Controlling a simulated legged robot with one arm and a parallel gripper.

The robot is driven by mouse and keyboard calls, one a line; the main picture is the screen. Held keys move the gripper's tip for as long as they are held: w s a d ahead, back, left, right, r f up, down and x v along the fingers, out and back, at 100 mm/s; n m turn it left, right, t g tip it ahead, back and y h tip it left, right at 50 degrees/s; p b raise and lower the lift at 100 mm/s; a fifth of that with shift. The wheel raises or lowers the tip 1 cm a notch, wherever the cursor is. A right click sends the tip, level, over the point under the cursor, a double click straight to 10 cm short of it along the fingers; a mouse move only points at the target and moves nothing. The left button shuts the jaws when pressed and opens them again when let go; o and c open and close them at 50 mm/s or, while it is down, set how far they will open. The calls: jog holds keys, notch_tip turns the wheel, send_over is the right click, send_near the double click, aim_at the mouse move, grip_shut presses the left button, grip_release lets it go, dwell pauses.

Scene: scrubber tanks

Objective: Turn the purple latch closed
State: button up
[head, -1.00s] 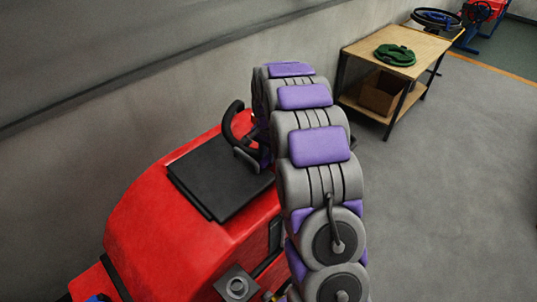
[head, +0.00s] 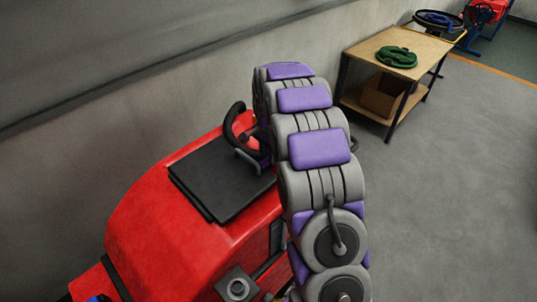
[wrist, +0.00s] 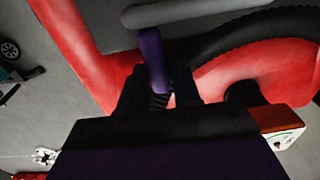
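The purple latch (wrist: 152,55) stands upright at the upper middle of the wrist view, against the red scrubber body (wrist: 78,45). My gripper (wrist: 158,88) has its two dark fingers on either side of the latch's lower part. Whether both fingers press on the latch cannot be told. A dark ribbed piece shows between the fingers below the purple part. In the head view my arm covers my gripper, and the latch cannot be made out there with certainty.
The red scrubber (head: 150,215) with a black seat pad (head: 215,185) and a black steering wheel (head: 236,125) stands by the grey wall. In the wrist view a large black tyre-like ring (wrist: 235,35) is close right of the latch. A wooden table (head: 420,52) stands farther back; floor at right is clear.

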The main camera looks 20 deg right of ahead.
jog(key=shift+o, duration=1.4)
jog(key=shift+f, duration=0.1)
jog(key=shift+o, duration=0.3)
jog(key=shift+s, duration=0.1)
notch_tip(320, 180, up, 17)
